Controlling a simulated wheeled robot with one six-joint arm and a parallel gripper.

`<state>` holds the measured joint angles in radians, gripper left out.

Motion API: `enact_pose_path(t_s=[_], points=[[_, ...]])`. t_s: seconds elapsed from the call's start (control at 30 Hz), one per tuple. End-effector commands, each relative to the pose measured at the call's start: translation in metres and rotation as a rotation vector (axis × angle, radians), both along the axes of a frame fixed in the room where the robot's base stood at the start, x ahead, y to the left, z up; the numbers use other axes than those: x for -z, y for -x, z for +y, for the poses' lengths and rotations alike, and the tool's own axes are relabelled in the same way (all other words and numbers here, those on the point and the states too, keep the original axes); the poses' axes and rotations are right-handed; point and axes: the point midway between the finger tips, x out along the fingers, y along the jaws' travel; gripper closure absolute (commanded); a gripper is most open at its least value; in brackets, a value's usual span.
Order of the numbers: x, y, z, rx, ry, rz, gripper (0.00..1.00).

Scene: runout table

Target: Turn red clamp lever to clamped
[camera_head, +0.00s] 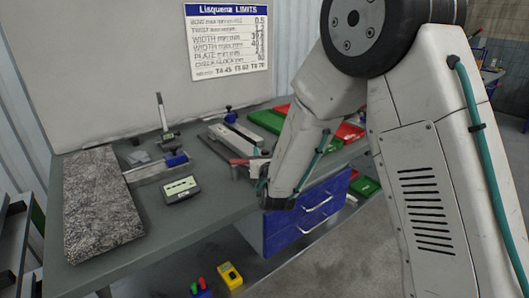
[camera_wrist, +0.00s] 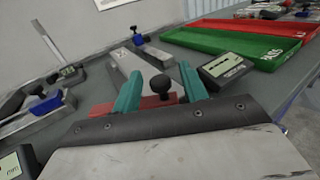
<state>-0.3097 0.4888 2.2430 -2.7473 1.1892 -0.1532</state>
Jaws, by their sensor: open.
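The red clamp lever (camera_wrist: 102,109) lies across the near end of a grey metal bar fixture (camera_wrist: 135,65) in the wrist view. Its round black knob (camera_wrist: 161,84) stands up between the two teal fingers of my gripper (camera_wrist: 160,74). The fingers are open, one on each side of the knob, and I cannot tell whether either touches it. In the head view the red lever (camera_head: 240,161) shows at the near end of the fixture, beside my wrist.
A green tray (camera_wrist: 225,42) and a red tray (camera_wrist: 290,38) lie behind and right of the fixture. A display box (camera_wrist: 226,68) stands right of the fingers. A granite plate (camera_head: 100,205) and a digital gauge (camera_head: 181,188) sit at the table's left. Blue drawers (camera_head: 310,212) are below.

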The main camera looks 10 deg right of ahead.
Motion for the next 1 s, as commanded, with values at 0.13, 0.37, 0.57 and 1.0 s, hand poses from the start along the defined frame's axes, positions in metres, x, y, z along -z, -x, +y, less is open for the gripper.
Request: enact_pose_path(t_s=[0.13, 0.37, 0.57, 1.0], points=[[0.000, 0.026, 0.003, -0.004, 0.001, 0.001, 0.57], [0.000, 0.061, 0.004, -0.003, 0.001, 0.000, 0.57], [0.001, 0.070, 0.004, -0.001, 0.001, 0.001, 0.57], [0.000, 0.063, -0.030, 0.059, 0.001, 0.000, 1.00]])
